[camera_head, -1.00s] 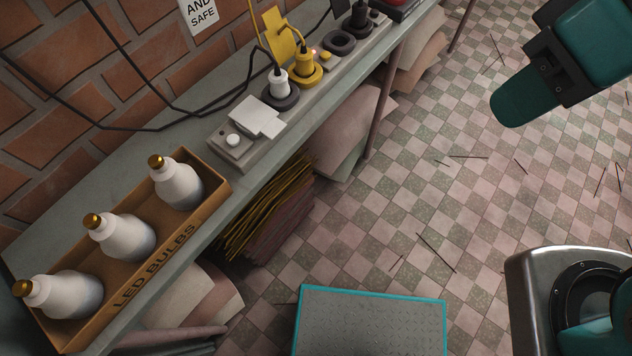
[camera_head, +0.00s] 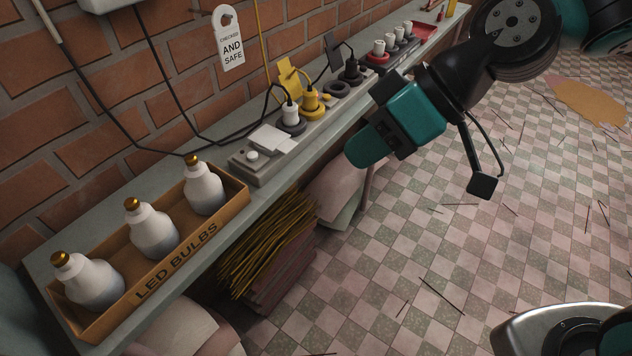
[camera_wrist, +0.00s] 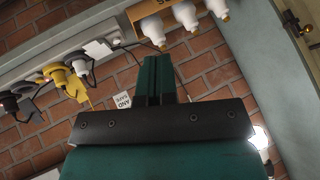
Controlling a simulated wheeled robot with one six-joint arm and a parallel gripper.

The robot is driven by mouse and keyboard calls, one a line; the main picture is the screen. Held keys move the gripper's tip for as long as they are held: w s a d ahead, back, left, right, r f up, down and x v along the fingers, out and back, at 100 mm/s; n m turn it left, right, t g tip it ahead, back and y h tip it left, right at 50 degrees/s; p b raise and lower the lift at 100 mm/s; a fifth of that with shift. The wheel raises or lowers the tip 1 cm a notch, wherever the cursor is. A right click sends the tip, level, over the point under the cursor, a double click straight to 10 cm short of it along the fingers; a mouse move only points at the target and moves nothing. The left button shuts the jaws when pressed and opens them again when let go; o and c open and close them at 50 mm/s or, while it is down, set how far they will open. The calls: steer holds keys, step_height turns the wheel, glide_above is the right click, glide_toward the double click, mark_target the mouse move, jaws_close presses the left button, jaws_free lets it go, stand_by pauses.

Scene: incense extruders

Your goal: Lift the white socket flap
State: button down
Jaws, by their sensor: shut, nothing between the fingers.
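The white socket flap (camera_head: 274,138) lies low over its socket at the near end of the power strip (camera_head: 262,172), beside a round white knob (camera_head: 252,156). The flap also shows in the wrist view (camera_wrist: 97,48), left of my fingers. My gripper (camera_head: 362,154) has teal fingers held together with nothing between them. It hangs to the right of the flap, apart from it, around the shelf's front edge. In the wrist view my gripper (camera_wrist: 155,72) points toward the brick wall and the shelf.
A white plug (camera_head: 291,113), yellow plug (camera_head: 310,104) and raised yellow flap (camera_head: 289,80) stand just beyond the white flap. Black cables loop behind. A box of bulbs (camera_head: 190,240) stands on the shelf (camera_head: 222,258) to the left. Yellow sticks (camera_head: 270,245) are below.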

steer(key=w+a+f+n+t+y+b, duration=0.1)
steer(key=w+a+f+t+y+b, duration=0.35)
steer(key=w+f, duration=0.7)
steer(key=m+t+p, duration=0.1)
steer(key=m+t, duration=0.1)
steer(key=t, duration=0.2)
glide_toward(274, 139)
step_height(274, 139, down, 4)
steer(key=shift+w+a+r+h+p, duration=0.15)
steer(key=shift+a+h+p, duration=0.3)
steer(key=shift+p, duration=0.45)
steer(key=shift+w+a, duration=0.15)
steer(key=shift+w+a+r+p, duration=0.2)
steer(key=shift+w+a+p, duration=0.5)
steer(key=shift+a, duration=0.4)
steer(key=shift+w, duration=0.15)
steer(key=shift+r, duration=0.1)
